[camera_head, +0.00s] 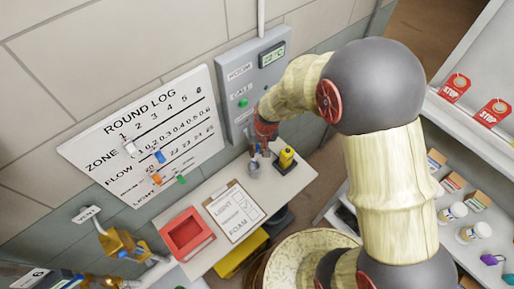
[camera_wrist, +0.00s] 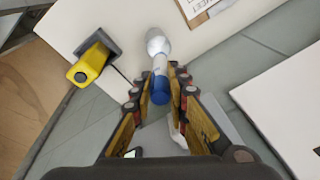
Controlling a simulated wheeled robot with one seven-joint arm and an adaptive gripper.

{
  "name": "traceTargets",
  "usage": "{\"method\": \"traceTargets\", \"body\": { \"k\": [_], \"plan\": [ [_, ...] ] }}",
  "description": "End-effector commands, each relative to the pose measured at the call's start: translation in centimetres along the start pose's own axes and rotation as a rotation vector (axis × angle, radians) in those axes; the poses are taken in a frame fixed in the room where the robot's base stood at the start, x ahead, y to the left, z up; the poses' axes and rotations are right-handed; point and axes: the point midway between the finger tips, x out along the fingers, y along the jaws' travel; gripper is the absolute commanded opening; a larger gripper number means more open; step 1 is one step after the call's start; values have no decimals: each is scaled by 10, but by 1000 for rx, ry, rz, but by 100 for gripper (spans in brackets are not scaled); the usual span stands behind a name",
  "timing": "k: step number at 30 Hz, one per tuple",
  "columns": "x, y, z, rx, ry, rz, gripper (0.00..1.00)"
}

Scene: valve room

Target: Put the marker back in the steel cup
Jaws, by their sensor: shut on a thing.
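The marker (camera_wrist: 160,88), white with a blue end, is between the fingers of my gripper (camera_wrist: 159,80) in the wrist view. My gripper is shut on it, with the blue end toward the camera. The steel cup (camera_wrist: 157,43) is straight beyond the marker, and the marker's far end overlaps it in the picture. I cannot tell whether the tip is inside the cup or just above it. In the head view my gripper (camera_head: 261,143) points down over the steel cup (camera_head: 254,169) on the white shelf; the marker is hardly visible there.
A yellow device (camera_head: 286,158) in a dark holder stands close to the cup's right; it also shows in the wrist view (camera_wrist: 88,66). A clipboard (camera_head: 234,211) and red tray (camera_head: 187,234) lie to the left. A grey wall panel (camera_head: 253,88) rises behind.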

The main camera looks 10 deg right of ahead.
Motion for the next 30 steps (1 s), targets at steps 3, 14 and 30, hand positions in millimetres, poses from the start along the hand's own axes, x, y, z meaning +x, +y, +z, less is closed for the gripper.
{"method": "traceTargets", "body": {
  "k": [3, 14, 30],
  "plan": [
    [11, 1, 2, 0, 0, 0, 2],
    [36, 4, 5, 1, 0, 0, 2],
    [58, 6, 8, 1, 0, 0, 2]
  ]
}}
